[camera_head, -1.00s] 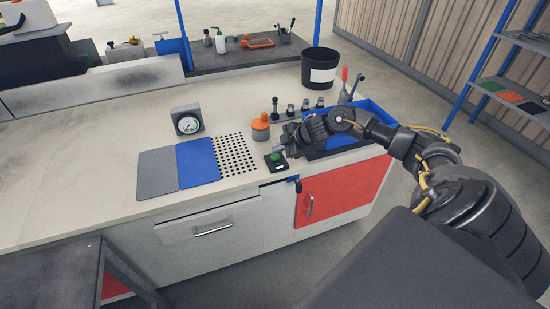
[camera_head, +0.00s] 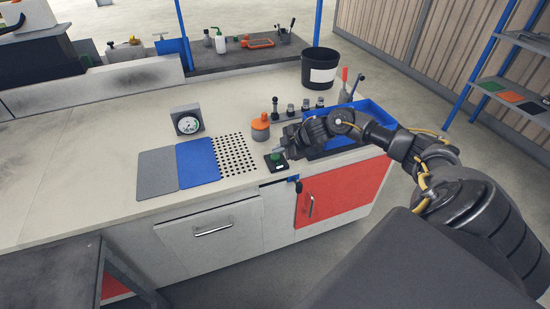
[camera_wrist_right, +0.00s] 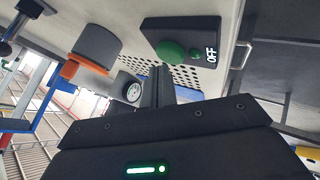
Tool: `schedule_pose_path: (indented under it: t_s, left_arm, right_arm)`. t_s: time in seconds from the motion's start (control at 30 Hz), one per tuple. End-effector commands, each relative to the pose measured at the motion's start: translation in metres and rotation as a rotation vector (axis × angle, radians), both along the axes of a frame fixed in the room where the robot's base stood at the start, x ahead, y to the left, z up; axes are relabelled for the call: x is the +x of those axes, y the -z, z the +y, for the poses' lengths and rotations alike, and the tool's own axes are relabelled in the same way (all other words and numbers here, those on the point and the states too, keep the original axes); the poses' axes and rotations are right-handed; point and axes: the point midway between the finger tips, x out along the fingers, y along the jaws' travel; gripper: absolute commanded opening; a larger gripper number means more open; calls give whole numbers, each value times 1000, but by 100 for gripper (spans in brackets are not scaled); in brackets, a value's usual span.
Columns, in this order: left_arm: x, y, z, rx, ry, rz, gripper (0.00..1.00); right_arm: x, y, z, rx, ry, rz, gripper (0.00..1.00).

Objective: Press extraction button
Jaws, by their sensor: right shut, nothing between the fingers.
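The extraction button is a green round cap (camera_wrist_right: 170,52) on a small black box (camera_head: 281,167). The box lies on the worktop, right of a perforated plate. In the right wrist view the box (camera_wrist_right: 205,30) bears a white "OFF" label and a small green light. My right gripper (camera_head: 285,150) is shut and empty, right beside the green cap in the head view. In the right wrist view its fingertips (camera_wrist_right: 162,72) point at the cap, very close. I cannot tell whether they touch it. My left gripper is not in view.
An orange-topped cylinder (camera_head: 260,130) stands just behind the button box. A round gauge (camera_head: 187,122) stands further left, and a blue tray (camera_head: 375,108) is under my right forearm. A blue mat (camera_head: 198,163) and grey mat (camera_head: 157,173) lie left of the perforated plate (camera_head: 236,155).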

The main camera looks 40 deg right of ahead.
Motion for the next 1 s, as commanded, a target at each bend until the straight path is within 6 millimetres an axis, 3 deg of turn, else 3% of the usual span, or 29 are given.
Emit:
schedule_pose_path:
  t_s: [1.0]
  left_arm:
    - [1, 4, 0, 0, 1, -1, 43]
  right_arm:
    - [0, 10, 0, 0, -1, 1, 0]
